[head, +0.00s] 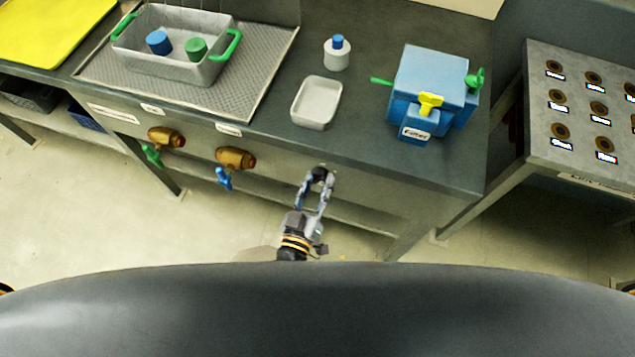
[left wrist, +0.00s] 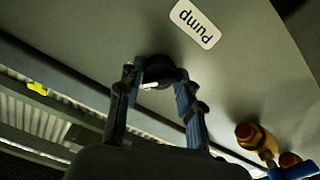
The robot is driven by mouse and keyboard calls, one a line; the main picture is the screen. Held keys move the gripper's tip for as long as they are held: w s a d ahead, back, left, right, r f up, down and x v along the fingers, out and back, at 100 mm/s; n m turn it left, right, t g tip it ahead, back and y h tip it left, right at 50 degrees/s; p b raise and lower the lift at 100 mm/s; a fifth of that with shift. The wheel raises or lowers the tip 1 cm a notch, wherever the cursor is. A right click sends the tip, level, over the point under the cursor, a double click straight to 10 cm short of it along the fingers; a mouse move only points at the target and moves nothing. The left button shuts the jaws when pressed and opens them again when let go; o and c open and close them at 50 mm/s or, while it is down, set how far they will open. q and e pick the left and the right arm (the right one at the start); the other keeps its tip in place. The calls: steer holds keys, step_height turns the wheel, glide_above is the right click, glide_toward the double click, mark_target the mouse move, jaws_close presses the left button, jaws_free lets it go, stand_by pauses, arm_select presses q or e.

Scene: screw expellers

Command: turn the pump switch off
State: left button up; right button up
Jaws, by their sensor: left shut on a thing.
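The pump switch is a dark round knob with a white mark, seen in the left wrist view (left wrist: 163,70) on the grey front panel beside a label reading "Pump" (left wrist: 195,24), which appears upside down. In the head view the knob (head: 321,171) is mostly covered by my gripper. My left gripper (head: 317,180) reaches up to the panel with its fingers on either side of the knob, shut on it. The left wrist view shows its two fingers (left wrist: 160,84) around the knob. My right gripper is not in view.
Two brass valves with a green handle (head: 151,154) and a blue handle (head: 224,179) stick out of the panel to the left. On the counter are a white tray (head: 316,103), a blue-capped bottle (head: 337,56) and a blue filter box (head: 432,85). Open floor lies below.

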arm_select(q)
steer(key=shift+n+b, duration=0.85)
steer(key=shift+n, duration=3.05)
steer(key=o, duration=1.2)
steer(key=v, duration=1.2)
steer(key=shift+r, duration=0.1)
